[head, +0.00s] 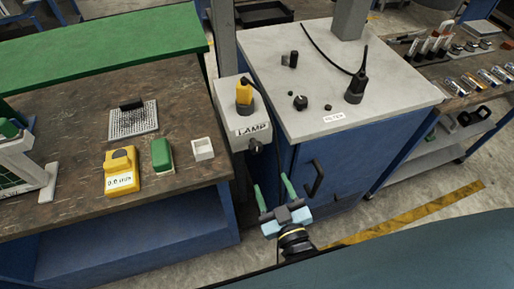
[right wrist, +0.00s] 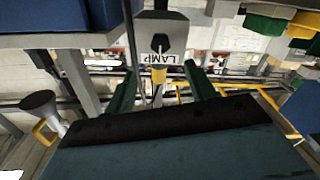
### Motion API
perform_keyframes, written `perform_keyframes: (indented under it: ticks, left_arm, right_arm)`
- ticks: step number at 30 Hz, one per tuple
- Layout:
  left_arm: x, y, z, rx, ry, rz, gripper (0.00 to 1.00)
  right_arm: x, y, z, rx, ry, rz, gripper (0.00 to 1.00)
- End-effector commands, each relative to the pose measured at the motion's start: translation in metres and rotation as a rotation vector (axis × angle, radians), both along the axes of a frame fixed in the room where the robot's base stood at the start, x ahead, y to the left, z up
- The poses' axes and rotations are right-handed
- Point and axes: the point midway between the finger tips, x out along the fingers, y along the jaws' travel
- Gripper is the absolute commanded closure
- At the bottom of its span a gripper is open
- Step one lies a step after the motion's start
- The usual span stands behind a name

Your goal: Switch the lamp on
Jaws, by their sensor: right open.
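The lamp box (head: 228,97) is a pale box labelled LAMP, fixed between the workbench and the blue cabinet. A yellow and black part (head: 244,95) stands on its top, and a dark knob (head: 256,146) sticks out of its front below the label. My right gripper (head: 274,185) is open and empty, with green fingers, below and in front of the box, apart from it. In the right wrist view the label (right wrist: 163,58) appears upside down, with the knob (right wrist: 157,42) above it, between and beyond the fingers (right wrist: 161,74). My left gripper is not in view.
The blue cabinet (head: 335,170) stands right of the lamp box, with a dark door handle (head: 316,178) near my right gripper. The wooden bench (head: 60,110) at left bears a yellow meter (head: 121,172), a green item (head: 162,155) and a small white box (head: 203,149).

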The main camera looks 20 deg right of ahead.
Motion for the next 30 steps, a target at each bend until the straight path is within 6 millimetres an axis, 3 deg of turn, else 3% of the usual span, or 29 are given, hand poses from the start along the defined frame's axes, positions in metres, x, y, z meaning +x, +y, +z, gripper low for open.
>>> perform_keyframes:
  ticks: [15, 21, 30]
  left_arm:
    - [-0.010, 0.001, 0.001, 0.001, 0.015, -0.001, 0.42]
    - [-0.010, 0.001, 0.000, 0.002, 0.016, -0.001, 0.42]
    - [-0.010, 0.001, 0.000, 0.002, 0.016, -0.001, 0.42]
  right_arm:
    - [0.100, 0.004, 0.000, 0.001, 0.002, 0.003, 0.45]
    - [0.119, 0.004, -0.001, 0.001, 0.004, 0.002, 0.45]
    - [0.123, 0.005, -0.001, 0.002, 0.004, 0.002, 0.45]
